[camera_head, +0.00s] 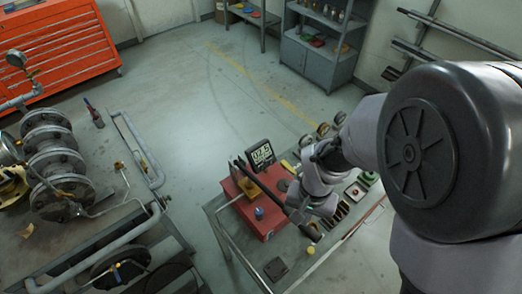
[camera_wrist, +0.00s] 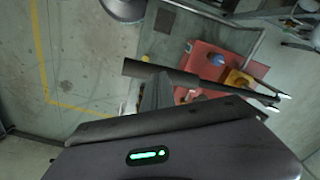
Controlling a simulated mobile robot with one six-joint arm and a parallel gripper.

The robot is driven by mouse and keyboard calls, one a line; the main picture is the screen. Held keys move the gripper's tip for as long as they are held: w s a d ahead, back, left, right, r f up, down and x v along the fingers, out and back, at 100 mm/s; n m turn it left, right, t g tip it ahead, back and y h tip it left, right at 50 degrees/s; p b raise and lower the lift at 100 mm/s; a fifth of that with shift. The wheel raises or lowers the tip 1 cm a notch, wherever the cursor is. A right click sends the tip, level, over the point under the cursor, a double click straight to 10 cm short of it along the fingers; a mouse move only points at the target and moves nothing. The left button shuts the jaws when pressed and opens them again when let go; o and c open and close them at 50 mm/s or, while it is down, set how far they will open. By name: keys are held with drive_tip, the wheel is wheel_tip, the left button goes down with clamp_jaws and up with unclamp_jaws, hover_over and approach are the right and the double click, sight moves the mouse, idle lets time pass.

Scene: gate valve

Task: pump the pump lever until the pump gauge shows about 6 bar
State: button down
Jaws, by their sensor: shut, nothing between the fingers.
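The red pump base (camera_head: 262,222) stands on a workbench, with an orange block (camera_head: 252,186) and a blue cap (camera_head: 259,213) on it. The pump gauge (camera_head: 262,155) is a dark square display at its far side; its pale digits are too small to read surely.
Small trays and parts (camera_head: 355,190) lie on the bench to the right of the pump. A pipe rig with flanges (camera_head: 55,155) stands at left. A red tool cabinet (camera_head: 55,50) and grey shelves (camera_head: 318,55) are behind. Open floor (camera_head: 185,110) lies between.

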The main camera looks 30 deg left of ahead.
drive_tip(key=shift+r, duration=0.55)
drive_tip(key=shift+f, duration=0.15)
drive_tip(key=shift+f+b, duration=0.7)
drive_tip(key=shift+b, duration=0.1)
drive_tip(key=shift+r+p, duration=0.65)
drive_tip(key=shift+r, duration=0.2)
drive_tip(key=shift+f, duration=0.15)
